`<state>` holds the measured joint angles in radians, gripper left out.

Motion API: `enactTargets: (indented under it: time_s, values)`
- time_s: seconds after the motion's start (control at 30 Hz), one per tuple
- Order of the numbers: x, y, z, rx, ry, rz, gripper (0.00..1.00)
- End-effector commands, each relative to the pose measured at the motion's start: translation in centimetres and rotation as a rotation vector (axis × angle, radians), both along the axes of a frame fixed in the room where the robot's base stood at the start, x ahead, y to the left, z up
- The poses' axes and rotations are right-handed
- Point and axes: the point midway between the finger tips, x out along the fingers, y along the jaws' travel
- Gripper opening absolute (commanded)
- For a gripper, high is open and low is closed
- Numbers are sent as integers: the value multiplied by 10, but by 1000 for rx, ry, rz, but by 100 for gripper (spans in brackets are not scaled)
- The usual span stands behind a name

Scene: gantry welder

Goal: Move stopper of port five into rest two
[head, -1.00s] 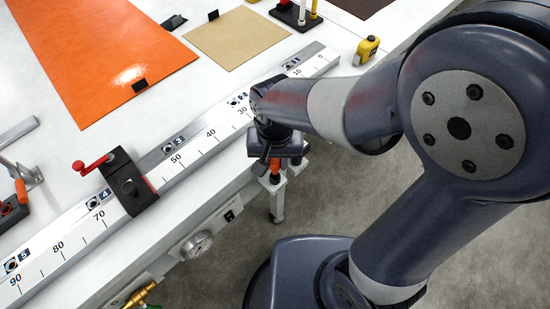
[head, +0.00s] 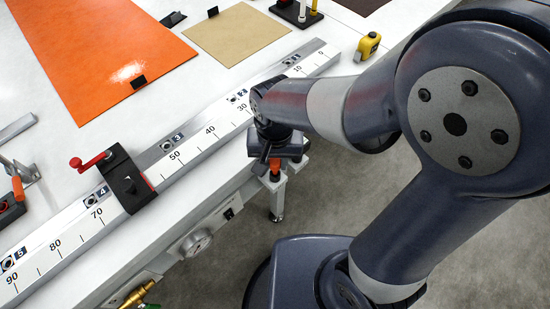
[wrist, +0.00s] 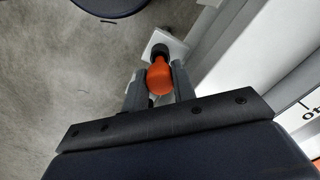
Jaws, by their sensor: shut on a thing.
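My gripper (head: 271,163) points down just off the front edge of the table. It is shut on an orange stopper (wrist: 159,78), which sits between the two fingers in the wrist view. A bit of the orange also shows below the gripper in the head view (head: 275,163). A white block (wrist: 168,46) with a dark round opening lies just beyond the stopper. I cannot tell whether the stopper's lower end is inside it, and no number on the block is readable. Port five (head: 7,264), marked 5, is at the far left of the graduated beam (head: 60,222).
A black clamp with a red handle (head: 126,185) straddles the beam near port four. An orange sheet (head: 105,45), a tan sheet (head: 237,34) and a yellow tape measure (head: 368,45) lie behind the beam. A gauge (head: 195,241) is on the table's front.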

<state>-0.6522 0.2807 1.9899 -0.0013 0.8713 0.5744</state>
Motion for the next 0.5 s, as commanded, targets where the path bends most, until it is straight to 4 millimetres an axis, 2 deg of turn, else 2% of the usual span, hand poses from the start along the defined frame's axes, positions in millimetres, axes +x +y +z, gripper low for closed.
enactTargets:
  time_s: [0.5]
  values:
    - [0, 0, -14, 0, 1, 0, 4]
